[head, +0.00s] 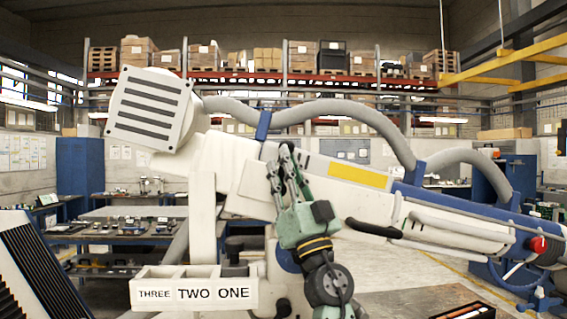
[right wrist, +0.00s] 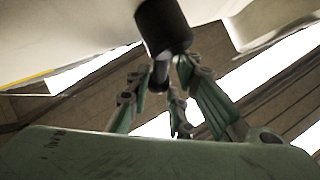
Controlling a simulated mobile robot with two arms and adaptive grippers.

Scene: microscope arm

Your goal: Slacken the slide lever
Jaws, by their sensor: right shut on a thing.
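The white microscope arm (head: 255,190) slants across the head view, with a pale boxy head at its upper left and a yellow label on its side. My right gripper (head: 283,160) is raised in front of this arm, fingers pointing up. In the right wrist view my right gripper (right wrist: 170,75) has its fingers closed around a thin part below a dark round knob (right wrist: 163,25), which looks like the slide lever. The fingers hide most of that part, and in the head view they cover the lever. My left gripper is not in view.
A black handle (head: 374,228) and a red knob (head: 538,244) are on the arm's right part. A workbench (head: 110,238) with small parts is behind at left.

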